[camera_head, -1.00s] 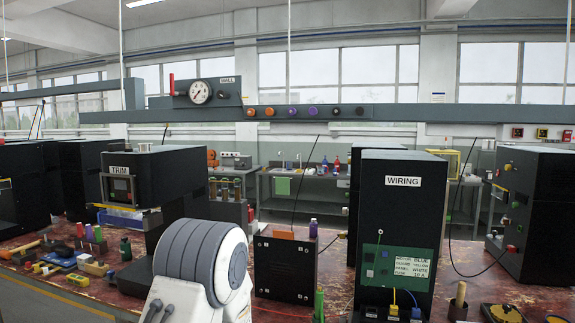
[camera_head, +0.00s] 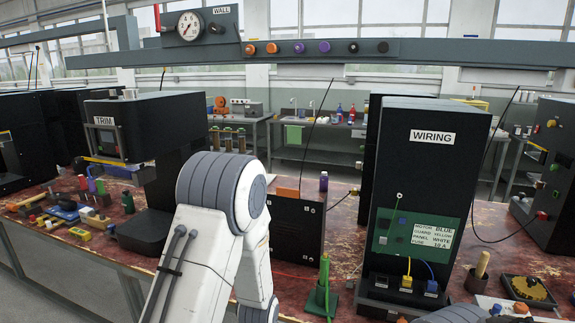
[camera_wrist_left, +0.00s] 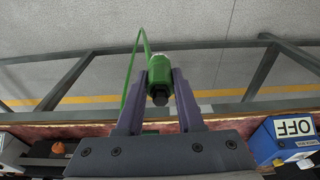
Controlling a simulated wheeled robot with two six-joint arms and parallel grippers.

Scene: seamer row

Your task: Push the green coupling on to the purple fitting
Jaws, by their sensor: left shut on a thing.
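My left gripper (camera_wrist_left: 160,100) is shut on the green coupling (camera_wrist_left: 160,70), seen in the left wrist view. The coupling is a short green cylinder with a dark end and a thin green hose looping beside it. In the head view my left arm rises across the middle, and its gripper and the coupling are not visible. Two purple round ends, (camera_head: 300,47) and (camera_head: 324,46), sit on the grey beam among orange and black ones. A small purple cylinder (camera_head: 323,182) stands by a low black box. I cannot tell which is the purple fitting. My right gripper is not in view.
A green upright piece on a square base (camera_head: 323,285) stands on the worn red bench. The black WIRING cabinet (camera_head: 425,180) is right of centre, the TRIM machine (camera_head: 105,137) left. A blue OFF box (camera_wrist_left: 283,143) shows in the wrist view, with floor beyond the bench edge.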

